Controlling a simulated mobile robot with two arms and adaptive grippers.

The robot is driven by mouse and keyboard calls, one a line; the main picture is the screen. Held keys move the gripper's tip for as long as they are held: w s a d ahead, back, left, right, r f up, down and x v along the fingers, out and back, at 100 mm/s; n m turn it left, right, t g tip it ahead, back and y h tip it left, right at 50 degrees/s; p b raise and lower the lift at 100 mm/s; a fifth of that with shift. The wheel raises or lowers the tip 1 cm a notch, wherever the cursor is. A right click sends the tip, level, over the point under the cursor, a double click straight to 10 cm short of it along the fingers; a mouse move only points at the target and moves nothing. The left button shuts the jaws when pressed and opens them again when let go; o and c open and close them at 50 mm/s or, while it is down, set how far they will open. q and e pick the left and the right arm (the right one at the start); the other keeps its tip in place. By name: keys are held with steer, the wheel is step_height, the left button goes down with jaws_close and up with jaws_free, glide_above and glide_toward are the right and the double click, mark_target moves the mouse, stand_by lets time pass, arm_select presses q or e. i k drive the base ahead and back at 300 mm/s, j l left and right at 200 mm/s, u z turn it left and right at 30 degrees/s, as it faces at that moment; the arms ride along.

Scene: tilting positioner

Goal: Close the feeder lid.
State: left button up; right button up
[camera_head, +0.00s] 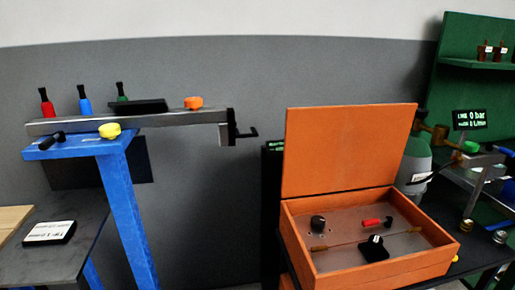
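The feeder is an orange open-topped box (400,270) at the lower right of the head view. Its flat orange lid (345,150) stands open, nearly upright, along the box's back edge. Inside the box is a grey panel with a black knob (318,223), a small red part (371,223) and a black block with a knob (374,248). Neither of my grippers shows in the view.
A blue stand (125,210) carries a grey beam (170,119) at the left, with several coloured bottles behind it. A grey-green gas cylinder (413,165) with brass fittings stands right of the lid. Green shelving (475,90) is at the far right.

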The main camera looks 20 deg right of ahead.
mark_target(327, 149)
steer(key=l+z, duration=0.1)
steer(key=z, duration=0.4)
steer(key=l+z, duration=0.1)
steer(key=z, duration=0.35)
steer(key=l+z, duration=0.15)
steer(key=z, duration=0.35)
steer(key=k, duration=0.05)
